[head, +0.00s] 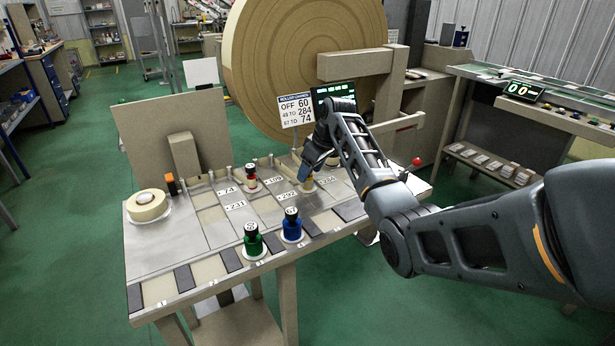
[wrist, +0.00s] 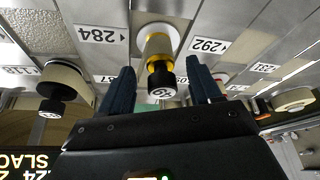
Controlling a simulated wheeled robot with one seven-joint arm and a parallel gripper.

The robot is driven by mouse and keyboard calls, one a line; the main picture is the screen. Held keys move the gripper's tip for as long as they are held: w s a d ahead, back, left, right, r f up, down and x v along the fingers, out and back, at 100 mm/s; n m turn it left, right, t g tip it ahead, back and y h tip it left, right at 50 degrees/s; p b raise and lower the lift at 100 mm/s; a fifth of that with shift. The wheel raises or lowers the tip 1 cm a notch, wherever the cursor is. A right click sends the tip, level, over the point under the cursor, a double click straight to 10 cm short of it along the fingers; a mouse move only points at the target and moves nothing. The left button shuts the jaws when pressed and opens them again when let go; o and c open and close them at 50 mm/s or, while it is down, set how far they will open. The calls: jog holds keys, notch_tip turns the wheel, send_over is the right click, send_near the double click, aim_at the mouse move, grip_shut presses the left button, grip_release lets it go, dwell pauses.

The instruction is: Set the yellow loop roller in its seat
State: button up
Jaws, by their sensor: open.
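The yellow loop roller (wrist: 158,48) has a black, numbered cap. In the wrist view it stands on a pale round base between the plates marked 284 and 292. My gripper (wrist: 160,72) is open, its two dark blue fingers on either side of the roller's line in the picture. I cannot tell whether they touch it. In the head view my gripper (head: 304,175) is low over the right part of the table and mostly hides the roller. Which spot is the roller's seat is not clear.
A red roller (head: 250,181) stands behind; green (head: 253,243) and blue (head: 291,228) rollers stand at the front of the table. A tape roll (head: 147,205) lies at left. A sign (head: 296,111) and large wooden disc (head: 300,60) stand behind. Open plates lie left of the gripper.

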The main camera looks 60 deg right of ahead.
jog(key=v, duration=0.8)
jog(key=shift+r, duration=0.25)
jog(key=shift+s, duration=0.1)
